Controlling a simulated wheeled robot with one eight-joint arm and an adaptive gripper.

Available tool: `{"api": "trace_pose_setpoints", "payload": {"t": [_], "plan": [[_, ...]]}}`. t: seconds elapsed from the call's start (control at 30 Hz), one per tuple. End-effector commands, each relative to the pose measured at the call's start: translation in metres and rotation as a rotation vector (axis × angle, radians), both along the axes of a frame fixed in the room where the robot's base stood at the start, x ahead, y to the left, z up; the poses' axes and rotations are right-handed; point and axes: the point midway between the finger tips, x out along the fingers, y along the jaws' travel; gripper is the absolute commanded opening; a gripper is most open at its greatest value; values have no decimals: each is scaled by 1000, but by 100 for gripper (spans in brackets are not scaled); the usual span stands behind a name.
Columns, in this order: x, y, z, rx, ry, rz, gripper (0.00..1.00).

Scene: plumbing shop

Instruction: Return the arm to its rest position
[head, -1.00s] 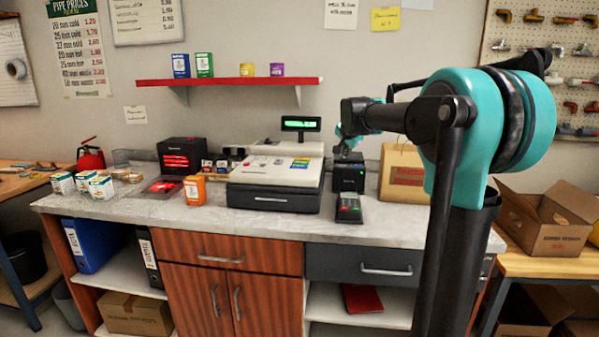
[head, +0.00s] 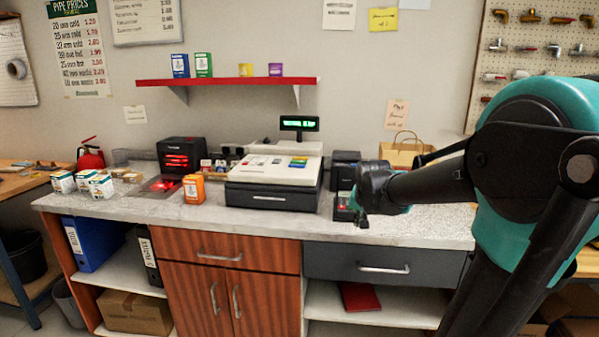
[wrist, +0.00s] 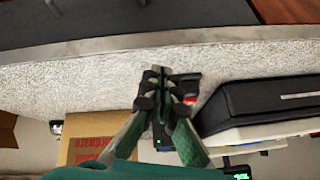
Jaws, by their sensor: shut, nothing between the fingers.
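My arm, black and teal, fills the right side of the head view. My gripper (head: 362,218) hangs from its wrist in front of the card terminal (head: 343,204), over the right part of the counter. In the wrist view my gripper (wrist: 160,74) is shut and its fingertips meet with nothing between them. Pale counter surface shows around the fingers, and the card terminal is partly hidden behind them there. In the head view the gripper is dark and small, and the arm hides part of the counter's right end.
The cash register (head: 272,184) stands left of my gripper. A black box-shaped device (head: 345,170) and a paper bag (head: 400,154) stand behind it. An orange box (head: 194,189) and a scanner (head: 182,155) are further left. The counter's front strip (head: 275,224) is clear.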

Motion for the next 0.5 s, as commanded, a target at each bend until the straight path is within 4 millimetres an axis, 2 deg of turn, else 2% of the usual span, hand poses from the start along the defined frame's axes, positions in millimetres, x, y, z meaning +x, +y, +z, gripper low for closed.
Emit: {"api": "trace_pose_setpoints", "payload": {"t": [0.03, 0.3, 0.4, 0.5], "plan": [[-27, -2, -20, -20, 24, 35, 0], [-159, -5, -112, -118, 149, 250, 0], [-195, -6, -135, -140, 180, 310, 0], [-218, -5, -150, -153, 201, 351, 0]]}}
